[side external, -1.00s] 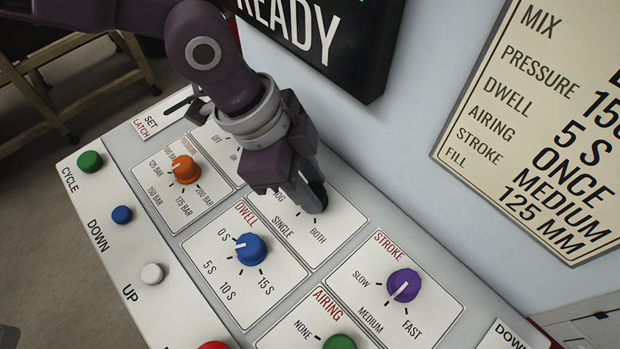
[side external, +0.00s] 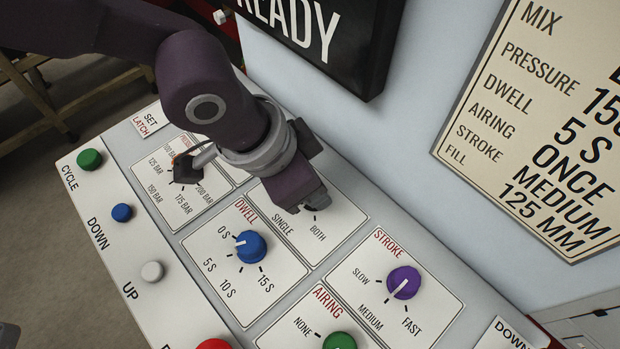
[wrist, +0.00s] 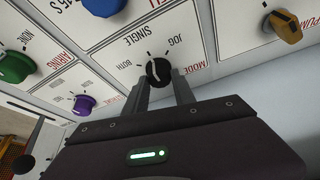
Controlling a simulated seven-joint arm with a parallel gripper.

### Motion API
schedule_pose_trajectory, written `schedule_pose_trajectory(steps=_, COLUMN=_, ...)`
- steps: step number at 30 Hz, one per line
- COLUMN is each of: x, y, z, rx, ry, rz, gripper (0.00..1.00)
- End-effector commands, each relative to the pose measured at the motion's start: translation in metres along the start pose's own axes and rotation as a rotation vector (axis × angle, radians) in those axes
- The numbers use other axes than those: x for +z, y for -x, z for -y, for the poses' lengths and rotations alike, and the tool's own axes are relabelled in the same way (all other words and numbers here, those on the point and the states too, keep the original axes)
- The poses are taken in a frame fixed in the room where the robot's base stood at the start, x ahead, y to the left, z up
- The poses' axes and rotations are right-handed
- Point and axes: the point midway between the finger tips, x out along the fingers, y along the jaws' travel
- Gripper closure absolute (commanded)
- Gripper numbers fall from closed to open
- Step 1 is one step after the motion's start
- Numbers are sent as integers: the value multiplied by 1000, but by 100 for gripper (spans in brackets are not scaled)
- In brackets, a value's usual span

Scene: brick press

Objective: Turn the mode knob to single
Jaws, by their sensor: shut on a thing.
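The black mode knob (wrist: 158,71) sits on its white plate in the wrist view, ringed by the labels JOG, SINGLE and BOTH. My gripper's two fingers (wrist: 160,88) are on either side of it and shut on it. A pale pointer mark shows on the knob's left part, but I cannot tell exactly which tick it meets. In the side view my gripper (side external: 313,202) is down over the mode plate (side external: 335,235) and hides the knob. The SINGLE and BOTH labels show beside it; JOG is covered.
The blue dwell knob (side external: 251,246) and purple stroke knob (side external: 404,282) stand close by on the sloping panel. A READY screen (side external: 310,35) and a recipe board (side external: 530,120) are behind.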

Motion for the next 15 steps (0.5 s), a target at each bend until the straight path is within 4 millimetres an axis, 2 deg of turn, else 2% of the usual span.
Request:
schedule_pose_trajectory(steps=14, x=0, y=0, z=0, rx=-5, ry=11, rz=-1, gripper=100)
schedule_pose_trajectory(steps=15, x=0, y=0, z=0, rx=-5, ry=11, rz=-1, gripper=61)
